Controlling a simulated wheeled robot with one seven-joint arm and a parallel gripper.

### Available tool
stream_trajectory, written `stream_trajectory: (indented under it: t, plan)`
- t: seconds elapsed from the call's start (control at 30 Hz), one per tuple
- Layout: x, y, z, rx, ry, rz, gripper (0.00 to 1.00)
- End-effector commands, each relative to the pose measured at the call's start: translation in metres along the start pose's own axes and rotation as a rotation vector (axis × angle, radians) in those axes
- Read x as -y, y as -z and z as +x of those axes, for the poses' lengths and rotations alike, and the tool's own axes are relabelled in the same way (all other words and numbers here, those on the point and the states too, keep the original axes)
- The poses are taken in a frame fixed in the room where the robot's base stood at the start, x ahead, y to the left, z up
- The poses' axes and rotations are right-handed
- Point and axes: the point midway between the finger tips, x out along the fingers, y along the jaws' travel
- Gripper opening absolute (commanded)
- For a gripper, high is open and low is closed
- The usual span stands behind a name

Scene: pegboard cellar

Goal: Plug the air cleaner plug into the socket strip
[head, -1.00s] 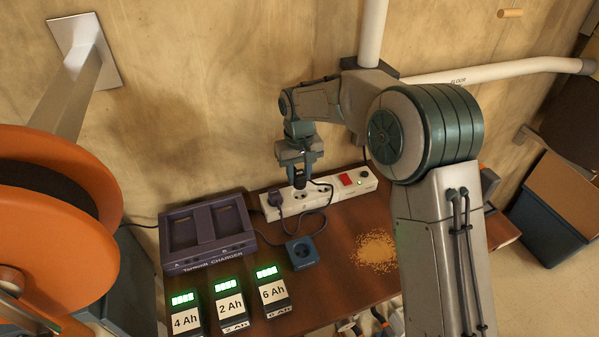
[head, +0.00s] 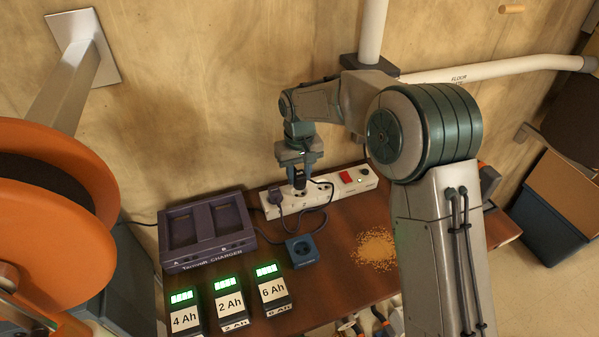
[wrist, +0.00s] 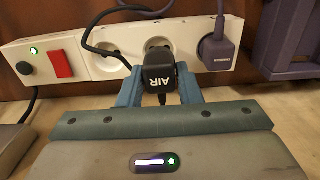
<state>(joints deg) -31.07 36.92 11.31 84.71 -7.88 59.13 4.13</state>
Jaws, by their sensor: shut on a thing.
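My gripper (head: 300,187) points down at the white socket strip (head: 333,199), which lies along the wall at the back of the bench. It is shut on the black air cleaner plug (wrist: 158,75), lettered AIR, with its cord showing. In the wrist view the plug overlaps the lower edge of a middle socket (wrist: 158,47); whether its pins are in cannot be told. An empty socket (wrist: 106,62) is on its left. A purple plug (wrist: 219,48) sits in the socket on its right. The strip has a red switch (wrist: 63,64) and a lit green light (wrist: 34,51).
A purple charger (head: 207,236) stands left of the strip. A blue socket-like block (head: 302,251) and several battery packs (head: 273,286) lie in front. Yellowish crumbs (head: 376,250) lie on the right. A large orange reel (head: 50,220) fills the left side.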

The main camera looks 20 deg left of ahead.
Motion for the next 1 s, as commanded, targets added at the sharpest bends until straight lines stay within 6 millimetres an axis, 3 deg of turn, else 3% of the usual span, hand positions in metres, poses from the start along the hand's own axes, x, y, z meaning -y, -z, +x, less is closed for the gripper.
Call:
stream_trajectory:
  t: [1.0]
  plan:
    - [0.0, 0.0, 0.016, 0.001, 0.0, 0.0, 0.04]
